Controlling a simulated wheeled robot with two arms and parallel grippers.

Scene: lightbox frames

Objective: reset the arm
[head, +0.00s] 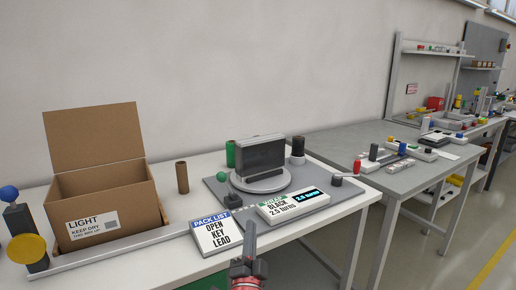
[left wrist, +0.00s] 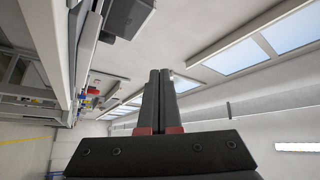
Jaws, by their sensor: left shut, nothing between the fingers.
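My left gripper (head: 250,245) shows at the bottom middle of the head view, in front of the table's near edge. Its fingers point up, are shut together and hold nothing. In the left wrist view the two dark fingers (left wrist: 159,90) lie side by side, with red parts at their base. The gripper appears apart from the things on the table. My right gripper is not in view.
An open cardboard box (head: 140,205) stands left on the white table (head: 355,203). A pack list card (head: 216,232), a grey board with a turntable (head: 260,182) and a display (head: 293,205) lie right of it. A grey table (head: 405,180) stands further right.

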